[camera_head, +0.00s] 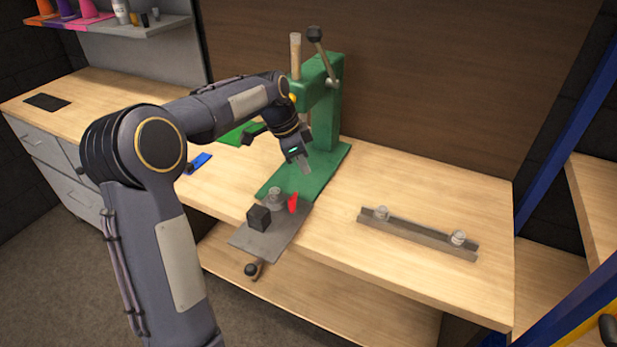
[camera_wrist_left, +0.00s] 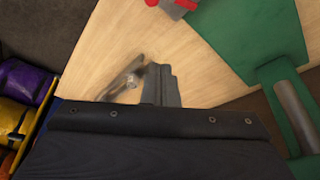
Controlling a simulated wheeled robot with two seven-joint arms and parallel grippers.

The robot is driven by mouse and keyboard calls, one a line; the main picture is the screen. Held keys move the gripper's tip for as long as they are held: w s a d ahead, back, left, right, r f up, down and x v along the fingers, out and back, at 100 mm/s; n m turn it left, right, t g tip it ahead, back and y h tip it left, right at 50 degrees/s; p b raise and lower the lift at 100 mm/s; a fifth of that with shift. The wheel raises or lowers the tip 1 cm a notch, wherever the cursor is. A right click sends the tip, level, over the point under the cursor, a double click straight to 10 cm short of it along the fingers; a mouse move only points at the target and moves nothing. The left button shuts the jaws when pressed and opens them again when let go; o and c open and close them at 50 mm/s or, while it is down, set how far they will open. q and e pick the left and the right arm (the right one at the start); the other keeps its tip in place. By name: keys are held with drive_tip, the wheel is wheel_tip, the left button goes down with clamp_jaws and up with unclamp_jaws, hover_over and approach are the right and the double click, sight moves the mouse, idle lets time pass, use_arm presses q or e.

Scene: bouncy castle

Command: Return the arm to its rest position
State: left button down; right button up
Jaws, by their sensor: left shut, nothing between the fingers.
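My left arm (camera_head: 180,260) comes in from the left and reaches over the workbench (camera_head: 400,185). My left gripper (camera_head: 303,164) points down in front of the green press (camera_head: 326,120), above its green base. Its fingers are shut and empty. In the left wrist view the closed fingertips (camera_wrist_left: 165,86) show against the wooden bench top, beside part of the green base (camera_wrist_left: 250,35). I cannot tell the exact gap between the fingers and the base. My right gripper is not in view.
A grey plate (camera_head: 270,238) in front of the press carries a black block (camera_head: 259,218) and a red piece (camera_head: 293,203). A metal rail (camera_head: 415,237) with two round fittings lies on the right. The bench between them is clear. A blue post (camera_head: 580,110) stands at right.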

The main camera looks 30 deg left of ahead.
use_arm(q)
drive_tip(key=shift+s+a+r, duration=0.15)
drive_tip(key=shift+s+r, duration=0.05)
drive_tip(key=shift+r, duration=0.4)
